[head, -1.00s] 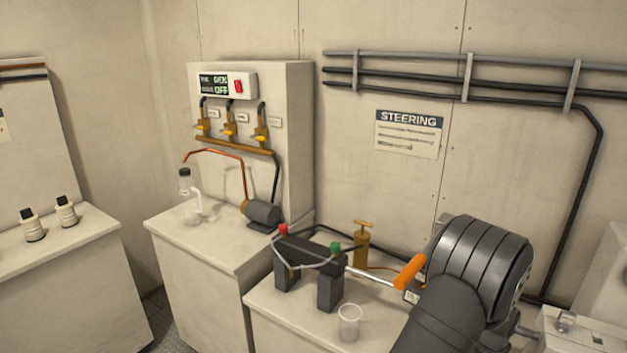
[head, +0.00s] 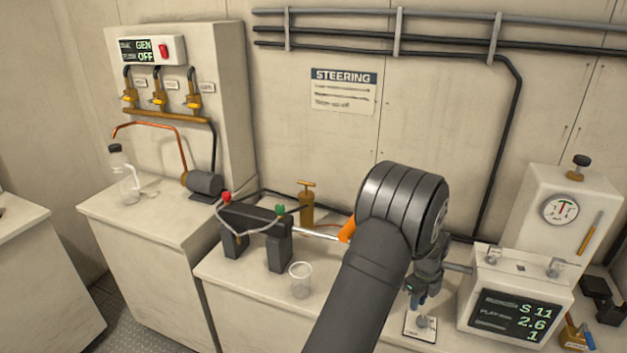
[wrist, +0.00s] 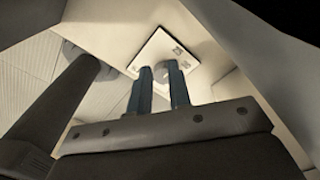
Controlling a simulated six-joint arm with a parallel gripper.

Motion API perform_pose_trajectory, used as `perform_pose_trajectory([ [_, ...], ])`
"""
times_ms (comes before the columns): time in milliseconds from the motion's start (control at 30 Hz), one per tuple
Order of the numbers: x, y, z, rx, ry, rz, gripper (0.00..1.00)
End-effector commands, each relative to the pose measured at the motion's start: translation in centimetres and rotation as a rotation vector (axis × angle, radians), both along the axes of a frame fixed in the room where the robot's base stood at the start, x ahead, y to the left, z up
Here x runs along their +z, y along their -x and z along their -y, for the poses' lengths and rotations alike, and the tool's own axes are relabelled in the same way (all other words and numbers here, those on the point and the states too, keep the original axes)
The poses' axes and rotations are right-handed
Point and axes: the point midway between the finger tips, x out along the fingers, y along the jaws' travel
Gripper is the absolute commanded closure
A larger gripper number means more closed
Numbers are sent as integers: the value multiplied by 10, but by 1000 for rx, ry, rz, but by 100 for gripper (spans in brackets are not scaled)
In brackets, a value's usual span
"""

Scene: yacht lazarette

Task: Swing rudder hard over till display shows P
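The display box (head: 515,315) stands at the right in the head view; its screen reads S 11, 2.6 and 1. The orange rudder arm (head: 347,229) is at the end of a steel ram rod (head: 315,234), partly hidden behind my arm. My gripper (head: 416,300) points down over a small white plate (head: 411,329) with a grey knob (head: 422,322). In the wrist view, my gripper (wrist: 159,68) has its two fingers parted, with the plate (wrist: 165,46) beyond the tips. The grey knob shows around the gap; I cannot tell whether the fingers touch it.
A clear beaker (head: 300,281) stands on the bench left of my arm. The ram's black blocks (head: 278,252) and a brass hand pump (head: 306,204) are behind it. A gauge cabinet (head: 590,230) stands behind the display box. A switch panel (head: 147,50) reads GEN OFF.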

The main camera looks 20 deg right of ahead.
Motion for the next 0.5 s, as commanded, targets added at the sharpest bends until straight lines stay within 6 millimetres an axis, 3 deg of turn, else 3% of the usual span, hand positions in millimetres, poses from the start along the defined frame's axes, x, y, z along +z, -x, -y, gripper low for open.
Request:
perform_pose_trajectory([
  [100, 68, -50, -12, 119, 20, -1, 100],
  [200, 129, -87, -33, 224, 28, -10, 100],
  [400, 238, -138, -87, 401, 39, -28, 100],
  [467, 265, -146, -104, 444, 42, -32, 100],
  [500, 273, -154, -121, 481, 29, -26, 100],
])
